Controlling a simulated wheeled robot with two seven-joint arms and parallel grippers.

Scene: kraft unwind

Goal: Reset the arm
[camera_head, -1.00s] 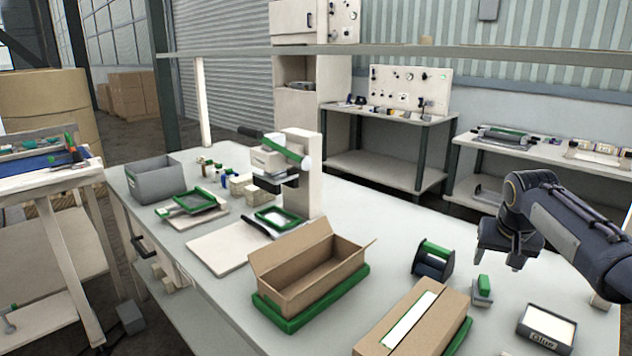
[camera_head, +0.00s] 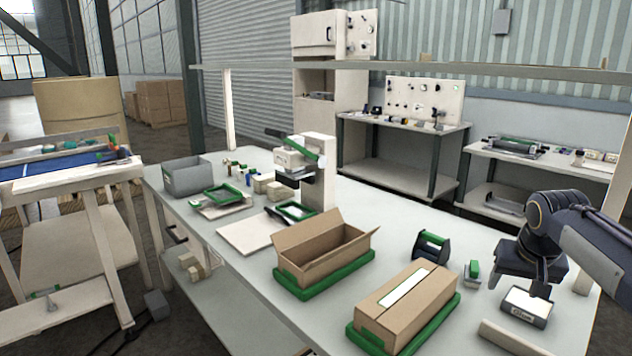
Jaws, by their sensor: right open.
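My right gripper (camera_head: 541,283) comes in from the right edge, pointing down over the right end of the grey workbench (camera_head: 235,290). It is open, and its lower part is in front of the small labelled box (camera_head: 524,309); I cannot tell whether it touches that box. No object shows between its fingers. My left gripper is out of view.
An open cardboard box (camera_head: 322,250) and a closed one (camera_head: 410,299) sit on green trays. A tape dispenser (camera_head: 431,247) and a green-topped block (camera_head: 472,272) stand near my right gripper. A press (camera_head: 318,170) and a grey bin (camera_head: 187,177) stand farther left.

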